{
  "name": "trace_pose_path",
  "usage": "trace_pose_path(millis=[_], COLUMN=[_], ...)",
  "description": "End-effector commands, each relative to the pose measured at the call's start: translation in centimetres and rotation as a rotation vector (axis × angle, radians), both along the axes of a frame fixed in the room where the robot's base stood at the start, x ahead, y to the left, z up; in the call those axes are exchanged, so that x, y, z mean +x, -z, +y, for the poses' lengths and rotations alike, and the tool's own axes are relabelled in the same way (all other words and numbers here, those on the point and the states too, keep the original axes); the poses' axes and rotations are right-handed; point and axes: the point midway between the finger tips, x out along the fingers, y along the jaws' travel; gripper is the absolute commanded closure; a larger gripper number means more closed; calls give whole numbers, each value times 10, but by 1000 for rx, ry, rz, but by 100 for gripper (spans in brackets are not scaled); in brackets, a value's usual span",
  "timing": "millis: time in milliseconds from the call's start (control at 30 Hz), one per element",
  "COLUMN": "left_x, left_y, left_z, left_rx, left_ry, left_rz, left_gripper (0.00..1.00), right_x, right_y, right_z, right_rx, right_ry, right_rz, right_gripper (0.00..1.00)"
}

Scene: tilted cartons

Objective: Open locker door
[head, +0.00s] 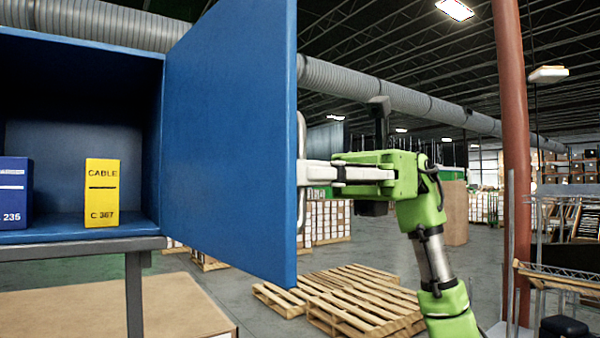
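The blue locker (85,238) is at the left of the head view, with its inside showing. Its blue door (228,130) stands open, swung out toward me on the right side of the opening. A pale curved handle (301,128) shows along the door's far side, partly hidden by the door's edge. My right gripper (308,173), on a green arm, is at the handle, its pale fingers reaching left to the door. The fingertips are partly hidden, so I cannot tell whether they grip the handle. My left gripper is out of view.
Inside the locker stand a yellow box (102,192) marked CABLE and a blue box (14,193). A grey stand (134,290) supports the locker. Wooden pallets (350,300) lie on the floor behind the door. A red column (514,150) stands at right.

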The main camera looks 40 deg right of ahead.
Motion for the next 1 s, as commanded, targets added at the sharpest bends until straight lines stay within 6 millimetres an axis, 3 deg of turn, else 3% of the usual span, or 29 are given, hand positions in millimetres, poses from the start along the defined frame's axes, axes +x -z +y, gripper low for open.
trace_pose_path(millis=[367, 400, 767, 1000], left_x=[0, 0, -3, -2], left_y=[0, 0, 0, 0], left_z=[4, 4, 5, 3], left_rx=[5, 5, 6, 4], left_ry=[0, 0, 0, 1], left_rz=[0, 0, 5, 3], left_gripper=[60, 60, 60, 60], right_x=[0, 0, 0, 2], right_y=[-2, -2, -1, -2], right_z=[0, 0, -2, -35], right_rx=[5, 5, 2, 5], right_ry=[4, 4, 3, 5], right_rz=[-1, -1, 0, 1], right_gripper=[100, 84, 84, 84])
